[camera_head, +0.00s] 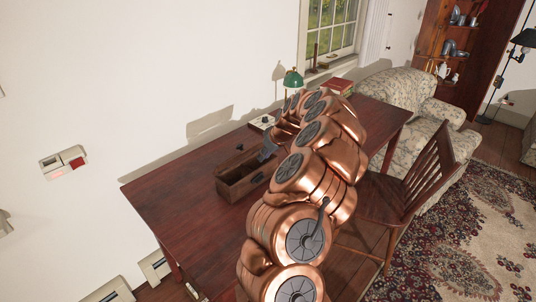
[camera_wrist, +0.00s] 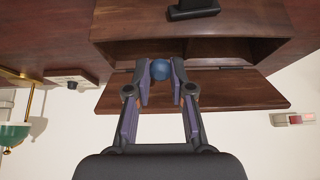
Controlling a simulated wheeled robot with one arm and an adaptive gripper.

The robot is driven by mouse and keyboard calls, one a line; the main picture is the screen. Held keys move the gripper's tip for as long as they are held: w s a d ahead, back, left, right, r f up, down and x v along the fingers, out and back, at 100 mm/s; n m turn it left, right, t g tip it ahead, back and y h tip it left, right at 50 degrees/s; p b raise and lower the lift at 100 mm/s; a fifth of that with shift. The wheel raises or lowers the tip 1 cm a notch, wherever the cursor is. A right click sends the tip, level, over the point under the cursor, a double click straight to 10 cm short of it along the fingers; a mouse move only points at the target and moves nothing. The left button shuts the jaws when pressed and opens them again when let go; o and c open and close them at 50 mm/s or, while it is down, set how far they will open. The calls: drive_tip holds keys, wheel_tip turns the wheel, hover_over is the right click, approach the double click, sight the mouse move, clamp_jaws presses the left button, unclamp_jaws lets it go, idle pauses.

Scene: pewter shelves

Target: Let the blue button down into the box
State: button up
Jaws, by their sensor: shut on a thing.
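The blue button (camera_wrist: 161,69) is a small round blue piece between the fingertips of my gripper (camera_wrist: 161,76) in the wrist view. My gripper is shut on it. The box (camera_head: 232,190) is a brown wooden box with an open top on the desk in the head view. It also shows in the wrist view (camera_wrist: 120,27), with its dark inside beyond the fingers. A black handle (camera_wrist: 193,9) is on its side. In the head view my gripper (camera_head: 266,152) is over the box, and the button cannot be made out. The exact height of the button over the box is unclear.
The box stands on a dark red wooden desk (camera_head: 160,196) against a white wall. A small white device (camera_head: 262,122) and a green lamp (camera_head: 291,79) are behind the box. A red book (camera_head: 338,86) and a wooden chair (camera_head: 405,187) are to the right. The desk's left end is clear.

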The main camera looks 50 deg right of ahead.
drive_tip(key=shift+b+x, duration=1.8)
drive_tip(key=shift+x, duration=1.8)
drive_tip(key=shift+s+f, duration=0.1)
drive_tip(key=shift+s, duration=0.05)
drive_tip(key=o, duration=0.8)
drive_tip(key=v, duration=1.2)
